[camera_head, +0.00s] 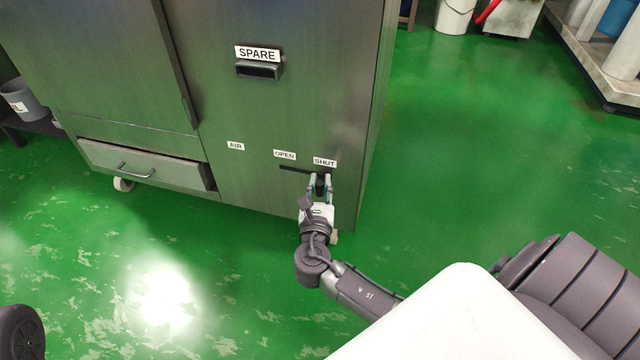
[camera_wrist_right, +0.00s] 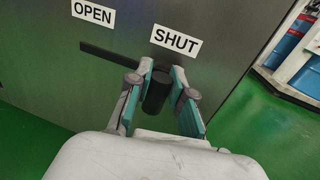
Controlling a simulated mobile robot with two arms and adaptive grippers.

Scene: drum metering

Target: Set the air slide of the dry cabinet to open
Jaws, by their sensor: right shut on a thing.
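The dry cabinet (camera_head: 260,120) is a large dark metal cabinet. Low on its front is the air slide, a dark horizontal slot (camera_wrist_right: 105,56) between the OPEN label (camera_head: 284,155) and the SHUT label (camera_head: 325,162). The slide's dark cylindrical knob (camera_wrist_right: 156,91) sits at the slot's right end, below SHUT. My right gripper (camera_head: 319,186) is at the knob; in the right wrist view its teal-padded fingers (camera_wrist_right: 160,97) stand on both sides of the knob, shut on it. My left gripper is not in view.
A SPARE label and dark handle (camera_head: 259,70) are higher on the cabinet front. A drawer (camera_head: 145,163) is at the lower left, slightly out. The green floor right of the cabinet is clear. A white bucket (camera_head: 454,16) stands at the back.

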